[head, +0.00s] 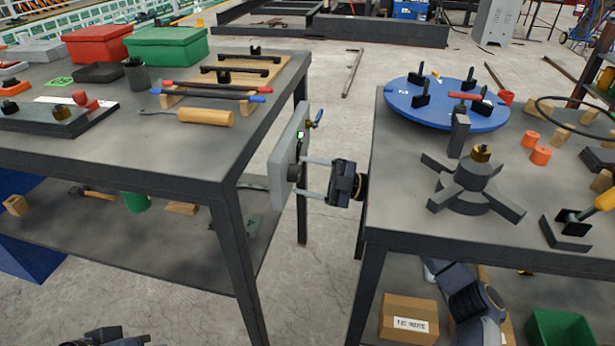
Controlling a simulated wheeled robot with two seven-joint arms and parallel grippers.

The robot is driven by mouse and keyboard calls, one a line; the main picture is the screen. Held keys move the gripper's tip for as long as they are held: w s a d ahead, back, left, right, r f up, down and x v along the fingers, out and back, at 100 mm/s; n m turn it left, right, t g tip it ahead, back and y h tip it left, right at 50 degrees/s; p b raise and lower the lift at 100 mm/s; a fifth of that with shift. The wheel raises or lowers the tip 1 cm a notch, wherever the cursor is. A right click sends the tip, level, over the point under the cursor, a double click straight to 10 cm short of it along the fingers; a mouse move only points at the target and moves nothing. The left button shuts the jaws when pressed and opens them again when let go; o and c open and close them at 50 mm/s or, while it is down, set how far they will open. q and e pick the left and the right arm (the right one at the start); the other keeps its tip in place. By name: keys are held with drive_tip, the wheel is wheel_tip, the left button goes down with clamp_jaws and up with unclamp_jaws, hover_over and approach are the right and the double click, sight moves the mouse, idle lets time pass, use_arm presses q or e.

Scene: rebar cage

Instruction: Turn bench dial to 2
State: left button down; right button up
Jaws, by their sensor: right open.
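The bench dial (293,173) is a dark round knob on a grey upright panel (281,160) beside the left bench. The dial's number marks are too small to read. My right gripper (304,176) is open and points left at the panel. Its two pale fingers lie above and below the dial in the picture; I cannot tell whether they touch it. A dark part of my left arm shows at the bottom left edge, and its fingers are hidden from view.
The left bench (190,160) holds red and green boxes, bars and tools. The right bench (400,190) carries a blue round plate (450,110) and a dark cross-shaped fixture (470,197). A blue-handled lever (318,118) sticks out near the panel's top. The gap between benches shows bare floor.

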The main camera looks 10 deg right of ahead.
drive_tip(key=shift+a, duration=0.1)
drive_tip(key=c, duration=1)
